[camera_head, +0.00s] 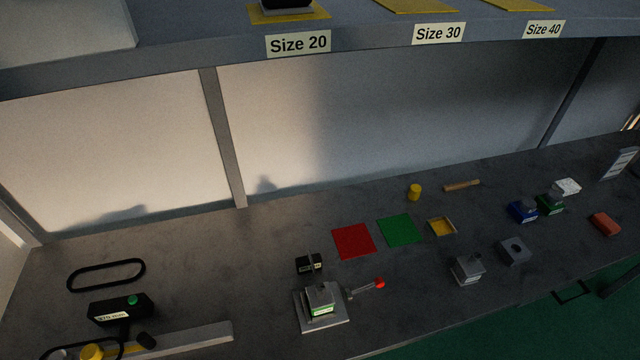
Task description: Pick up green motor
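The green motor (549,206) is a small dark green block on the right part of the bench. It stands close beside a blue block (522,212) on its left, and a white block (567,187) sits just behind it to the right. At this distance I cannot tell whether these touch. Its fine detail is too small to make out. Neither of my grippers shows in the head view.
A press-like device (321,308) with a red-knobbed lever stands at front centre. Grey blocks (467,269) lie in front of the motor, and an orange-red block (605,223) lies to its right. A shelf (370,47) overhangs the back. Red and green mats (400,229) lie mid-bench.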

